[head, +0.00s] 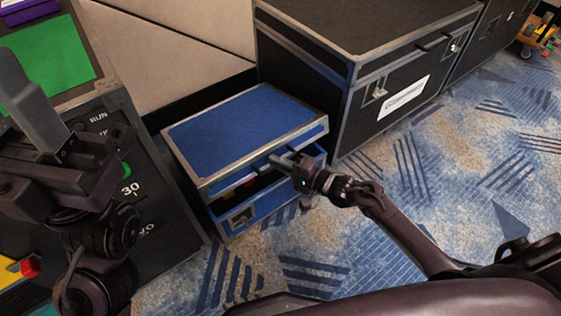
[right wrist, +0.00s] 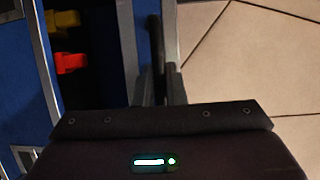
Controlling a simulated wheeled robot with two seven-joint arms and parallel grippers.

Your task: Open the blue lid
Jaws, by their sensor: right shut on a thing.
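The blue lid (head: 245,125) tops a blue case with silver edges (head: 265,200) in the head view. The lid is partly raised, with a dark gap along its front. My right gripper (head: 285,161) is at the lid's front edge, shut on its dark handle. In the right wrist view the handle (right wrist: 156,35) runs between the fingers of the right gripper (right wrist: 161,78). Red (right wrist: 70,63) and yellow (right wrist: 66,20) things show inside the gap. My left gripper (head: 30,90) is at the left, away from the case; its finger spacing is unclear.
A large black case (head: 400,85) stands right behind the blue case. A black case with a green panel (head: 50,55) and white lettering stands close on the left. A pale wall (head: 190,45) is behind. Patterned blue carpet (head: 430,190) is clear in front and to the right.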

